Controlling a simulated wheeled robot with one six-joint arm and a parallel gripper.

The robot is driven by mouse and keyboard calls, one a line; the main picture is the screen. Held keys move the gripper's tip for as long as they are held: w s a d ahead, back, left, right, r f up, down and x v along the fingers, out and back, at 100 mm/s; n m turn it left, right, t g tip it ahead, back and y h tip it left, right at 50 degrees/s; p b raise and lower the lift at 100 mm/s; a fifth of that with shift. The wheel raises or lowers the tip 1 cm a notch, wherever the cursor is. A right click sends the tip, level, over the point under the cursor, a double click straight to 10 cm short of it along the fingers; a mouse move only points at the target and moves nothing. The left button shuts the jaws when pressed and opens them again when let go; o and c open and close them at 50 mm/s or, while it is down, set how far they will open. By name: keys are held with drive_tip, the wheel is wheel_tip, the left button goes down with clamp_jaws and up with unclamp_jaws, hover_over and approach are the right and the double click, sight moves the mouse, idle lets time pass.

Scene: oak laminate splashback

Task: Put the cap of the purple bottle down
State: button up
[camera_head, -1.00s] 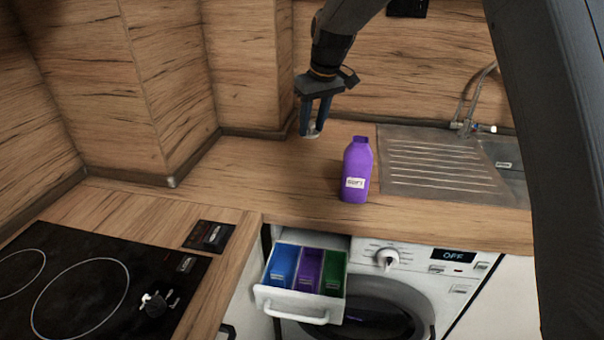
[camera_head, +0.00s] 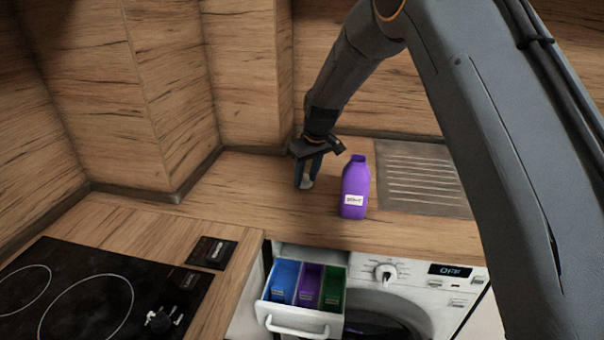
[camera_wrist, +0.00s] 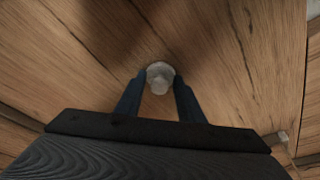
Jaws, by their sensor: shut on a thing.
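My gripper (camera_head: 306,184) is shut on a small whitish-grey cap (camera_wrist: 160,77), which shows between the fingertips in the wrist view. The cap is low, at or just above the wooden worktop; I cannot tell whether it touches. The purple bottle (camera_head: 355,186) stands upright and uncapped on the worktop, with a white label, a short way right of my gripper. In the head view the cap is mostly hidden by the fingers.
A black hob (camera_head: 75,290) is at the lower left. Below the worktop, a washing machine (camera_head: 412,290) has its detergent drawer (camera_head: 306,318) pulled out. The worktop (camera_head: 245,190) left of my gripper is clear.

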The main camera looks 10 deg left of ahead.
drive_tip(key=o, duration=1)
drive_tip(key=b+v, duration=0.3)
drive_tip(key=v, duration=0.9)
drive_tip(key=shift+r+b, duration=0.1)
drive_tip(key=shift+b, duration=0.25)
